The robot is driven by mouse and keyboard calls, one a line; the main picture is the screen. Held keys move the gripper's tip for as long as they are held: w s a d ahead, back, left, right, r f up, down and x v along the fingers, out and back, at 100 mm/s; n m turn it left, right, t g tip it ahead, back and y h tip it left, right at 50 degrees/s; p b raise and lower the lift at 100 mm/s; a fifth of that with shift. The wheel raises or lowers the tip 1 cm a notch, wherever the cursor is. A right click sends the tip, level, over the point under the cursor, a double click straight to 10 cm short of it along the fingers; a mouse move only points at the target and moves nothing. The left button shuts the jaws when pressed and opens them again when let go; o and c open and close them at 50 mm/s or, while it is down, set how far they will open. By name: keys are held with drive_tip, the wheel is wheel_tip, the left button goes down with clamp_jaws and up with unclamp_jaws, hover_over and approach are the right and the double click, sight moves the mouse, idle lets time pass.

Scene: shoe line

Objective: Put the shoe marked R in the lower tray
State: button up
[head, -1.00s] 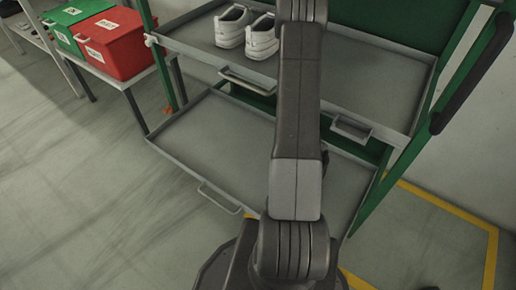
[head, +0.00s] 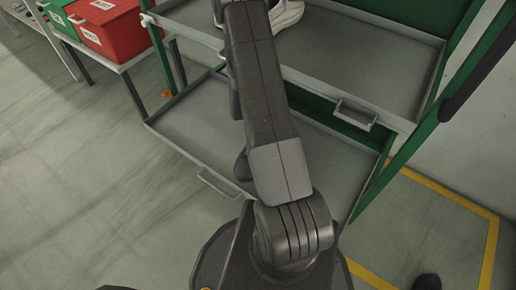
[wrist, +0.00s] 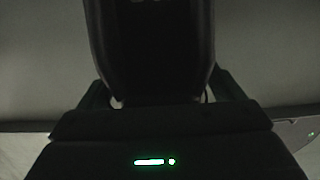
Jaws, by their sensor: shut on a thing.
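In the wrist view my gripper (wrist: 163,95) is shut on a dark, shaded object (wrist: 150,60), which I take to be a shoe. Its mark is not readable. In the head view part of a white shoe (head: 289,14) shows on the upper tray (head: 375,65), just right of my arm. The other shoe is not clearly visible there. My gripper is hidden behind my arm in the head view. The lower tray (head: 190,125) lies below the upper one, and its visible part holds no shoe; my arm covers its middle.
A red bin (head: 108,35) and a green bin (head: 58,20) stand on a side bench at the upper left. Green rack posts (head: 400,160) flank the trays. The trays have front handles (head: 355,114). Yellow floor tape (head: 450,205) runs at the right.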

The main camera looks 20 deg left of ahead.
drive_tip(key=shift+w+a, duration=0.25)
drive_tip(key=shift+a, duration=0.45)
drive_tip(key=shift+f+b, duration=0.65)
drive_tip(key=shift+f, duration=1.1)
drive_tip(key=shift+f, duration=0.2)
drive_tip(key=o, duration=1.1)
drive_tip(key=shift+c, duration=0.2)
drive_tip(key=shift+r, duration=0.1)
drive_tip(key=shift+r, duration=0.1)
wheel_tip(320, 180, up, 8)
drive_tip(key=shift+f+p, duration=0.25)
drive_tip(key=shift+p, duration=0.85)
